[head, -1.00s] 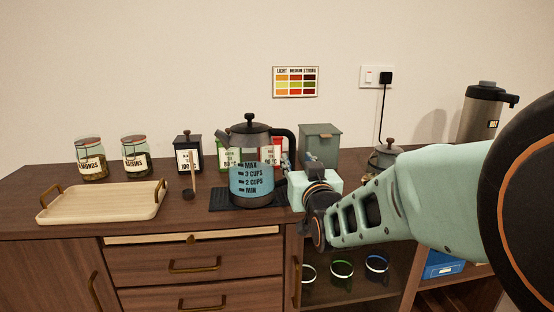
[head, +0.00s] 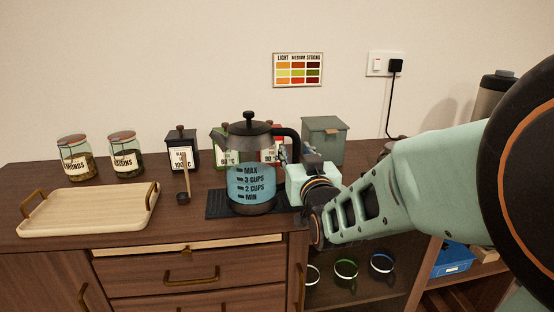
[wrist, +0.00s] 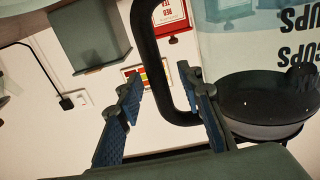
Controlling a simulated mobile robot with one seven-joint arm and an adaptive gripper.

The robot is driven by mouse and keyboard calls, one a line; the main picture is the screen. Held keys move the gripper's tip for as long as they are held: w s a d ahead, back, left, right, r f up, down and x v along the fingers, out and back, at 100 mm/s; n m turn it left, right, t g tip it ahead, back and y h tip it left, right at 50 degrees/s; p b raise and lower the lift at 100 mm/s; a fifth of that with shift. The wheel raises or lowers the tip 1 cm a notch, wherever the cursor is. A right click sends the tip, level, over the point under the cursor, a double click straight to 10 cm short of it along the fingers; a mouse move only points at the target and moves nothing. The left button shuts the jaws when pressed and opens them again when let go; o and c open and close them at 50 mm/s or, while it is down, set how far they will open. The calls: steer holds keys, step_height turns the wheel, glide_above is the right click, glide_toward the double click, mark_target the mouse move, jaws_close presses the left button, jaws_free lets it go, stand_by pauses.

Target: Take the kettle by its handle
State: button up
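The kettle (head: 250,182) stands upright on a black mat (head: 218,205) on the wooden cabinet top. It has a clear body with blue liquid and printed marks, a dark lid and a black looped handle (head: 293,138) on its right. My gripper (head: 284,155) is at the handle side, and its fingers are partly hidden in the head view. In the wrist view my gripper (wrist: 160,76) is open, with blue-padded fingers apart. The handle (wrist: 150,60) runs between or just beyond the fingertips, with gaps visible. I cannot tell whether either finger touches it.
A grey-green lidded box (head: 323,140) stands behind my gripper. Labelled tins (head: 182,150) and the red tin (head: 270,150) stand behind the kettle. A wooden tray (head: 88,211), a scoop (head: 184,195) and two jars (head: 124,157) are to the left. A steel urn (head: 490,100) is at right.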

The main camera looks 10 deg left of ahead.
steer(key=shift+s, duration=0.1)
jaws_close()
stand_by(0.4)
steer(key=shift+r, duration=0.4)
